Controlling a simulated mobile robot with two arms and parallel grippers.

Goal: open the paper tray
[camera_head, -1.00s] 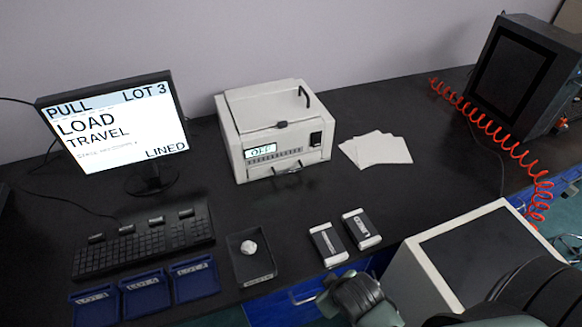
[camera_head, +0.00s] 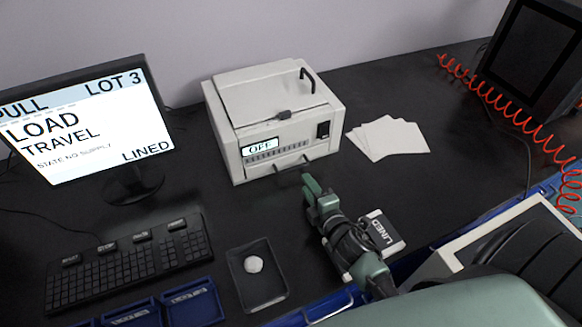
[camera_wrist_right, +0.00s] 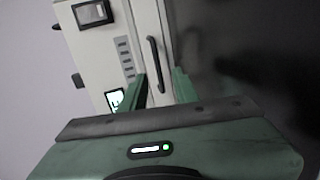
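A white printer-like machine (camera_head: 270,110) stands on the black bench, its small screen reading OFF. Low on its front is a tray or drawer front with a dark bar handle (camera_head: 288,167); the tray looks shut. The handle also shows upright in the right wrist view (camera_wrist_right: 154,66). My right gripper (camera_head: 312,189) is just in front of the machine, near the handle's right end. In the right wrist view its two green fingers (camera_wrist_right: 161,92) are apart with nothing between them, and the handle lies just beyond them. My left gripper is not in view.
White sheets (camera_head: 390,138) lie right of the machine. A LINED box (camera_head: 385,232) is partly behind my right arm. A black dish (camera_head: 258,285) holds a white lump. A monitor (camera_head: 85,120), keyboard (camera_head: 130,262) and blue trays (camera_head: 190,303) are on the left. A red coiled hose (camera_head: 515,122) hangs right.

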